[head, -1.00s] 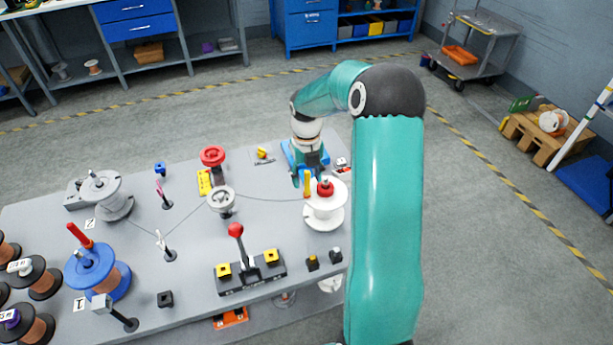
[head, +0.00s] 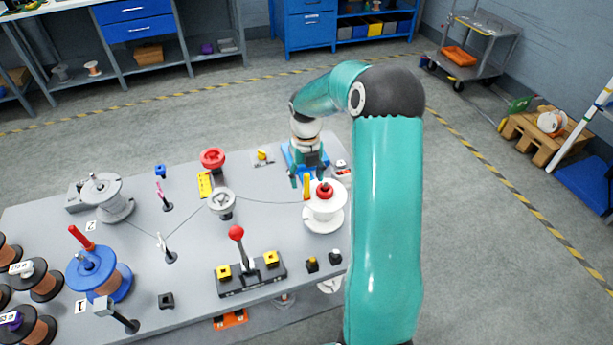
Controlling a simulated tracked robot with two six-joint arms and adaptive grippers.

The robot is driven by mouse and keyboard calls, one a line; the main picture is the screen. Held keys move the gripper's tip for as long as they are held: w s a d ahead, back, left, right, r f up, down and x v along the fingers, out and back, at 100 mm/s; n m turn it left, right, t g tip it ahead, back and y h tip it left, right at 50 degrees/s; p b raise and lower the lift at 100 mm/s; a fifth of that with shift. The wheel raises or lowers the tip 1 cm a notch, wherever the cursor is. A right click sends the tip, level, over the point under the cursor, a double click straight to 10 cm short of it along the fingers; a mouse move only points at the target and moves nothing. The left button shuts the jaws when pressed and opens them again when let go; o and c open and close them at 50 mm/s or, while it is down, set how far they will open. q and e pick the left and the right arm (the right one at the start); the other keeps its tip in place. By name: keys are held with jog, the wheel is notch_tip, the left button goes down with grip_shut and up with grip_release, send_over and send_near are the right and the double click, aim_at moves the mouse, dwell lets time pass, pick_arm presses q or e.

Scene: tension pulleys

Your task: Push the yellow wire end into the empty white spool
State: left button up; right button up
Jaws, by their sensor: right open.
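The empty white spool (head: 324,218) stands upright at the right end of the grey table, with a red knob (head: 324,189) on its top. The yellow wire end (head: 306,184) is a short upright yellow piece at the spool's upper left edge. A thin wire (head: 265,200) runs left from there to the grey pulley (head: 221,203). My right gripper (head: 307,179) reaches down from above and behind the spool. It is open, with its fingers close around or beside the yellow end; contact cannot be told. My left gripper is not in view.
A lever with a red ball (head: 236,233) stands on a black base in front of the pulley. A red handwheel (head: 213,157) stands behind it. A blue spool (head: 97,270) and copper spools stand at the left. The table between the posts is mostly clear.

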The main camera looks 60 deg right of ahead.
jog(key=shift+r+p, duration=0.6)
jog(key=shift+r, duration=2.45)
jog(key=shift+a, duration=0.1)
